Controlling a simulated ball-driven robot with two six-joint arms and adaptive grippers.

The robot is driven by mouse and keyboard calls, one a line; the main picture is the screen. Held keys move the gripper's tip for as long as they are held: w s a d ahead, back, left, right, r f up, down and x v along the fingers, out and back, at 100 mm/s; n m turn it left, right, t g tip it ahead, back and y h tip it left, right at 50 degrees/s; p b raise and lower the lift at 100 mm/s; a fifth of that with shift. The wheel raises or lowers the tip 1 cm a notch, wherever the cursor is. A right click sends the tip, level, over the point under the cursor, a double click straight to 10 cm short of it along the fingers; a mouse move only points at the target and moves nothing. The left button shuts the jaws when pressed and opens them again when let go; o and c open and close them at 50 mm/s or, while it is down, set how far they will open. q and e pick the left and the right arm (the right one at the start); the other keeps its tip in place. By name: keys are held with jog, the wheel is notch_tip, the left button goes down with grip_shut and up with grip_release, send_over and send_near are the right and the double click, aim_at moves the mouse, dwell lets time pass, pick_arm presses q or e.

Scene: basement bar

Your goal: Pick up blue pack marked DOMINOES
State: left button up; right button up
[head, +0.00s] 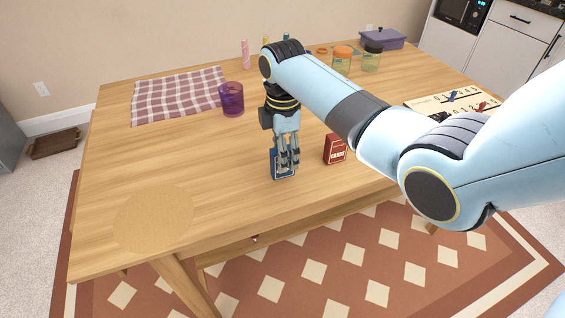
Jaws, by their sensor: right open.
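The blue pack (276,168) stands on the wooden table near its front edge, partly hidden behind my right gripper; its marking is not readable. My right gripper (287,168) points down at the pack, with its fingers in front of and around its upper part. The fingers are open, and I cannot tell whether they touch the pack. A red pack marked CARDS (335,149) stands just to the right, apart from the gripper. My left gripper is not in view.
The wooden table (190,150) is clear at the left front, apart from a round cork mat (153,220). A purple cup (231,100) and checked cloth (180,95) lie behind left. Jars (342,60), a purple box (382,39) and a number board (425,104) are at the back and right.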

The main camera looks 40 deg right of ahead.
jog(key=f, duration=0.4)
jog(key=shift+w, duration=0.2)
grip_shut()
